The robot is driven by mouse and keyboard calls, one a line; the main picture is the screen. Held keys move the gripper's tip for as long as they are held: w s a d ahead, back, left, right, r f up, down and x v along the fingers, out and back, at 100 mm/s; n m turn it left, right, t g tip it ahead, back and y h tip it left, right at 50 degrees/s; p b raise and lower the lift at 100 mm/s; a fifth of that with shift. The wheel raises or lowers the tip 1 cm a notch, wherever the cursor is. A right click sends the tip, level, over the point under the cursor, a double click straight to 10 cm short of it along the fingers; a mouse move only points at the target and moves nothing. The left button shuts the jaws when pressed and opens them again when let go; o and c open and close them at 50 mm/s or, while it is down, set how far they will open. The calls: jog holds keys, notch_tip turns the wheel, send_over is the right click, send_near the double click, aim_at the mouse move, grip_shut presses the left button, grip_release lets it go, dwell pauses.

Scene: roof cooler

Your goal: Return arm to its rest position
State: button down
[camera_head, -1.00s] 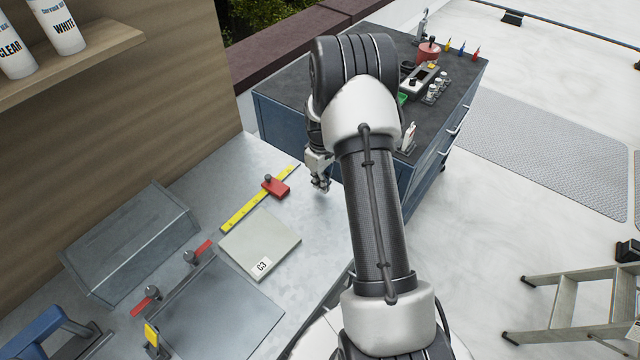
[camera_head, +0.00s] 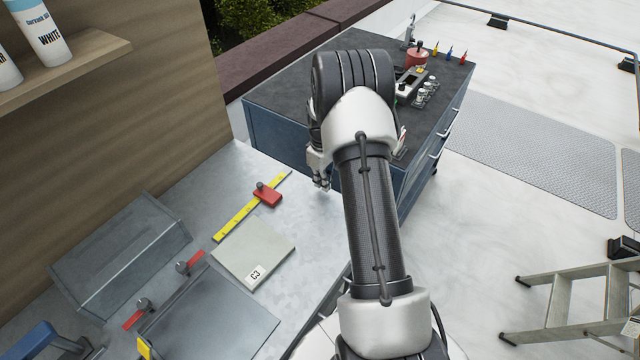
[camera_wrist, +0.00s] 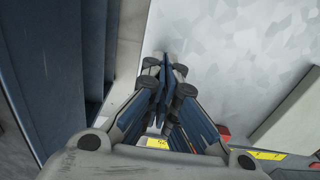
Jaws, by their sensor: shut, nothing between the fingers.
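My gripper (camera_head: 321,184) hangs below the wrist in the head view, partly hidden by my own arm. It is near the front left side of the blue cabinet (camera_head: 280,140), above the edge of the metal bench (camera_head: 312,222). In the wrist view my gripper (camera_wrist: 166,62) shows its two fingers brought together at the tips, with nothing between them. My arm reaches up the middle of the head view and bends at the elbow.
On the bench lie a C3 panel (camera_head: 252,250), a yellow rule with a red slider (camera_head: 267,196), a grey sheet (camera_head: 215,318) and a bent metal piece (camera_head: 120,253). A stepladder (camera_head: 580,305) stands right. Bottles (camera_head: 40,32) sit on a shelf. Floor between is clear.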

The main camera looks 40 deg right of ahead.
jog(key=shift+d, duration=0.65)
jog(key=shift+w+r, duration=0.1)
notch_tip(320, 180, up, 7)
jog(key=p, duration=0.4)
dwell(0.8)
jog(key=shift+a, duration=0.1)
